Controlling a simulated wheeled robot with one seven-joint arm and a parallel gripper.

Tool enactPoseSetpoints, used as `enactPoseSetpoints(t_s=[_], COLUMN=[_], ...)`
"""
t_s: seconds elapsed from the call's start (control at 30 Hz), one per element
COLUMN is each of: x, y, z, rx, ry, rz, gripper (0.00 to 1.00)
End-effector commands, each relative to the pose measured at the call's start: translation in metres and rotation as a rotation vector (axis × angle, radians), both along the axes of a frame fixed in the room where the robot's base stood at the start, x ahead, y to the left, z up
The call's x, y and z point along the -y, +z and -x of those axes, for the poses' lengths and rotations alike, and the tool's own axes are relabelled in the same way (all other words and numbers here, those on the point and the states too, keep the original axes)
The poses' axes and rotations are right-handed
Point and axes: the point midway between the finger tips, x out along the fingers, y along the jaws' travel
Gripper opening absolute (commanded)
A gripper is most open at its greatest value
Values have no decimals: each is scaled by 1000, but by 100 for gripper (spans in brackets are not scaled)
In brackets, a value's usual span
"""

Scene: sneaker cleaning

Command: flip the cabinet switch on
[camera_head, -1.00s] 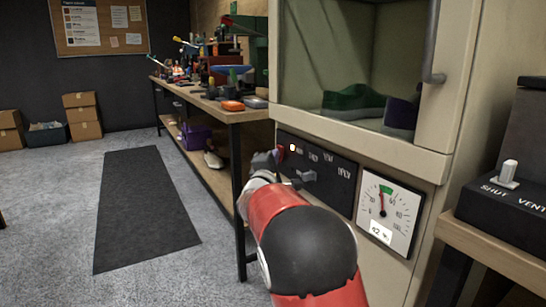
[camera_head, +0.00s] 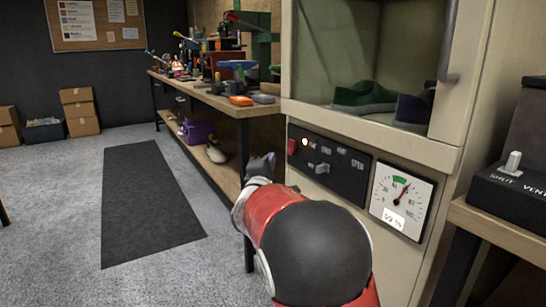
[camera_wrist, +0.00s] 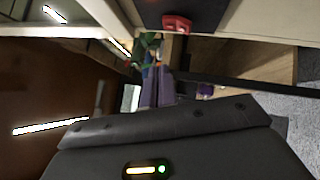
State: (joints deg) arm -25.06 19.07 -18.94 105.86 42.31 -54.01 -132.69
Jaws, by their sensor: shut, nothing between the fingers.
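The cabinet (camera_head: 455,160) has a black control panel (camera_head: 345,178) below its window. A red switch (camera_head: 292,146) is at the panel's left end, and it also shows at the top of the wrist view (camera_wrist: 177,24). Its exact tilt is too small to tell.
A black vent box (camera_head: 510,185) stands on a table at the right. A long workbench (camera_head: 215,103) with tools is behind my gripper. Floor is open at left.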

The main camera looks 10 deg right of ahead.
Motion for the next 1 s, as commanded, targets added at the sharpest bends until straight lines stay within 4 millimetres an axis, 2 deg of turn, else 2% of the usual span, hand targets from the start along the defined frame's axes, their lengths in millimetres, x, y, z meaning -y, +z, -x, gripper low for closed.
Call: enactPoseSetpoints(t_s=[0.1,0.3,0.73,0.87,0.97,1.0], x=[-10,-17,-17,-16,-19,-22], y=[1,0,1,8,12,12], z=[18,33,36,45,65,77], rx=[0,1,-2,-18,-64,-94], ry=[3,1,15,122,258,311], rz=[0,0,-22,-188,-437,-552], gripper=[0,0,0,0,0,0])
